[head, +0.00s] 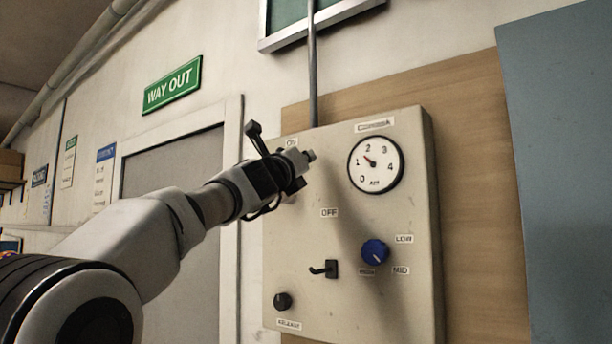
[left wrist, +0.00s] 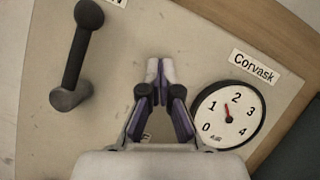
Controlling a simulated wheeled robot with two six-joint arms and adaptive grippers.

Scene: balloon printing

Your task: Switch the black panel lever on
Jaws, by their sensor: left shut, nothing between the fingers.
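The black lever (head: 256,140) on the beige panel (head: 300,250) shows partly behind my left gripper in the head view, its knob end raised. In the left wrist view the whole lever (left wrist: 76,55) shows at the left, its knob end up beside a cut-off label ending in N. My left gripper (head: 308,156) is in front of the panel's upper part, left of the gauge. In the left wrist view its fingers (left wrist: 160,70) are shut and empty, to the right of the lever and apart from it. My right gripper is not in view.
The panel also carries a round gauge (head: 375,164), a blue knob (head: 375,251), a small black hooked switch (head: 330,269) and a dark round button (head: 282,301). An OFF label (head: 329,212) is at mid-panel. A grey-blue surface (head: 560,150) stands at the right.

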